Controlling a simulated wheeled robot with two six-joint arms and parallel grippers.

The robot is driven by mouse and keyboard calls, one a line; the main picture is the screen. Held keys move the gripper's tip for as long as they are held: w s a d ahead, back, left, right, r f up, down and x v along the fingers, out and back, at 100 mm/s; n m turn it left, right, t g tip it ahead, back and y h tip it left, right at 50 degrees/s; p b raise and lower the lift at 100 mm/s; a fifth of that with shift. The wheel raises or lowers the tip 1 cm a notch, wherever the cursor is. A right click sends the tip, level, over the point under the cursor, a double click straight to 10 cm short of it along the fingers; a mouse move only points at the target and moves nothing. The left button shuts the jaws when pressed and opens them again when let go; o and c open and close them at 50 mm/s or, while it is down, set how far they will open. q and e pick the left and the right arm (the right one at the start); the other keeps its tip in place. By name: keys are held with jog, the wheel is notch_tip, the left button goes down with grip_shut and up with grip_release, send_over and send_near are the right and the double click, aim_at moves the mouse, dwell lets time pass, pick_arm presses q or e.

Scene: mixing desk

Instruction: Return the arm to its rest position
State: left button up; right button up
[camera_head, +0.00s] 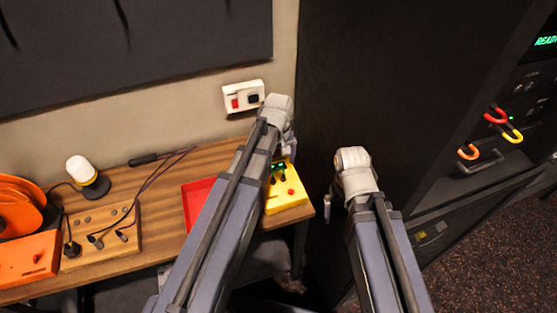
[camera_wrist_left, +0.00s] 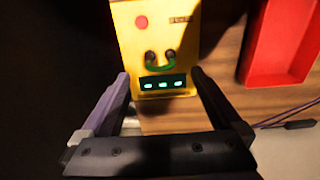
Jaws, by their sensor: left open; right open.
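My left arm reaches over the desk, with its wrist (camera_head: 278,112) above the far side of a yellow box (camera_head: 288,200). In the left wrist view my left gripper (camera_wrist_left: 160,80) is open and empty. My right arm's wrist (camera_head: 354,170) is right of the desk, in front of the dark cabinet. My right gripper (camera_head: 331,204) is mostly hidden.
A red tray (camera_head: 196,197) lies left of the yellow box, partly behind my left arm. A wooden socket board (camera_head: 120,235), a lamp (camera_head: 82,172) and an orange reel unit (camera_head: 28,262) stand further left. A white switch box (camera_head: 243,96) is on the wall. A rack (camera_head: 500,120) with cable loops is at right.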

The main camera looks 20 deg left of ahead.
aim_at(278, 181)
pick_arm(q)
jog(key=shift+f, duration=0.1)
notch_tip(278, 181, down, 8)
jog(key=b, duration=0.7)
jog(key=shift+b, duration=0.4)
jog(key=shift+r, duration=0.2)
jog(key=shift+r, duration=0.1)
notch_tip(278, 181, up, 8)
jog(key=p, duration=0.8)
jog(key=shift+r, duration=0.15)
notch_tip(278, 181, down, 9)
jog(key=b, duration=0.8)
notch_tip(278, 181, up, 7)
jog(key=p, duration=0.6)
jog(key=shift+f, duration=0.2)
jog(key=shift+f, duration=0.1)
